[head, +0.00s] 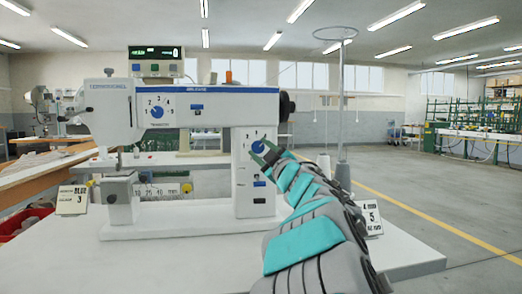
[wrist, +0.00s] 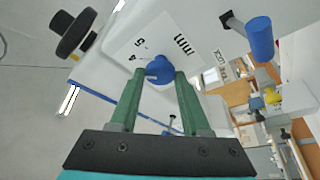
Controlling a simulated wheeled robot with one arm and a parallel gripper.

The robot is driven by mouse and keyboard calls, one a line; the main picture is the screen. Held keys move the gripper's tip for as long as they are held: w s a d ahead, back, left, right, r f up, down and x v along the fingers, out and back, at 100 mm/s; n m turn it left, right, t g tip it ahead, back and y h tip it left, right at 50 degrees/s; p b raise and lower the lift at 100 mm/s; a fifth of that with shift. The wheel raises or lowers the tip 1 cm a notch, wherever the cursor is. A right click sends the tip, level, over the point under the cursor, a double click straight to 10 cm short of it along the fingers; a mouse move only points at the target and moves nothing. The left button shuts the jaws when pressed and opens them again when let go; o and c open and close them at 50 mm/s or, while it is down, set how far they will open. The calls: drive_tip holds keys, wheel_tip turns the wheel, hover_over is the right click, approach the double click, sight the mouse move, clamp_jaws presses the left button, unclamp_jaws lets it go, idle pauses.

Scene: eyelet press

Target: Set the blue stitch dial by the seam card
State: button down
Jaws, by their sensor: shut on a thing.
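A blue dial (head: 258,146) sits on the front of the white machine's right column. My gripper (head: 263,158) reaches it from the lower right, its green fingers closed on either side of the knob. In the wrist view, the blue dial (wrist: 158,68) lies between the fingertips, by a scale with 4, 5 and "mm"; the exact setting is unclear. A second blue dial (head: 157,112) with 2, 3, 4 around it is on the machine's upper left, apart from my gripper. A card (head: 72,199) at the left reads "BLUE" and "3".
Another card (head: 372,217) at the right shows a 5, partly hidden by my arm. A black handwheel (head: 286,104) juts from the machine's right end. A thread stand (head: 342,175) rises behind my arm. The white table (head: 180,262) is clear in front.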

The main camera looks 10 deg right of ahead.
drive_tip(key=shift+c, duration=1.9)
unclamp_jaws()
drive_tip(key=v, duration=0.7)
drive_tip(key=shift+s+b, duration=0.3)
drive_tip(key=shift+s, duration=0.05)
drive_tip(key=shift+d+f, duration=0.15)
